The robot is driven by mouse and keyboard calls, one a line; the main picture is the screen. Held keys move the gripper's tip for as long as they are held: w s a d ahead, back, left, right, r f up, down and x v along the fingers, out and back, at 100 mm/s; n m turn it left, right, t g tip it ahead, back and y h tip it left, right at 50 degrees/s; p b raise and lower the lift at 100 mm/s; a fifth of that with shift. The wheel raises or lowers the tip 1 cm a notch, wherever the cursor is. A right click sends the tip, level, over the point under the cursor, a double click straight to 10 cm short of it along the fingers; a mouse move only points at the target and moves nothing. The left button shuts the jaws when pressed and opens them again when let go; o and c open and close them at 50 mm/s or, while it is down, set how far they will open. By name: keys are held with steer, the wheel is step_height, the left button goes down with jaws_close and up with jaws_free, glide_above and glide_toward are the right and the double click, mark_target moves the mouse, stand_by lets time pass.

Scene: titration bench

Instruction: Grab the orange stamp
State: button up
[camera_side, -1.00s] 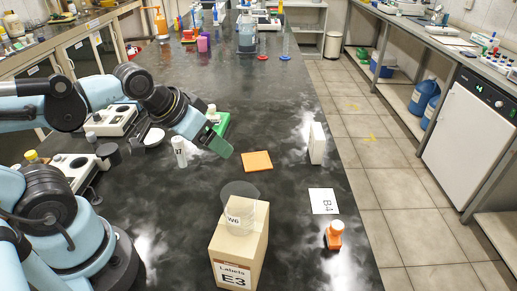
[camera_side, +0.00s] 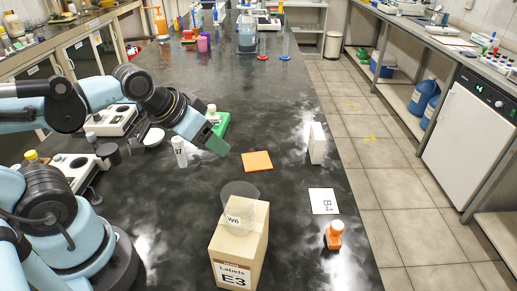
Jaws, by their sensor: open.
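The orange stamp (camera_side: 334,236) stands upright on the black bench, near its right edge. It is just below the white card marked B4 (camera_side: 323,201). My gripper (camera_side: 216,145) is up and to the left of the stamp, well apart from it, with nothing seen between its fingers. It is open, though its fingers overlap from this side.
A box labelled E3 (camera_side: 237,252) with a clear beaker marked W6 (camera_side: 239,209) on top stands left of the stamp. A flat orange square (camera_side: 257,161), a white upright box (camera_side: 317,143) and a white bottle (camera_side: 179,152) are nearby.

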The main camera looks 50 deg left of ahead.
mark_target(328, 231)
steer(key=shift+c, duration=0.2)
steer(key=w+d+f+n+g+h, duration=0.2)
steer(key=w+d+f+n+h, duration=0.1)
steer(key=d+n, duration=0.3)
steer(key=w+d+f+n+g+h, duration=0.2)
steer(key=d+n+h, duration=0.4)
steer(key=d, duration=0.5)
steer(key=w+d+f+n+g+h, duration=0.3)
steer(key=d+f+n, duration=0.3)
steer(key=d, duration=0.2)
steer(key=shift+w+d+f+h, duration=0.2)
steer(key=shift+w+d+h, duration=0.05)
steer(key=shift+w+h, duration=0.45)
jaws_close()
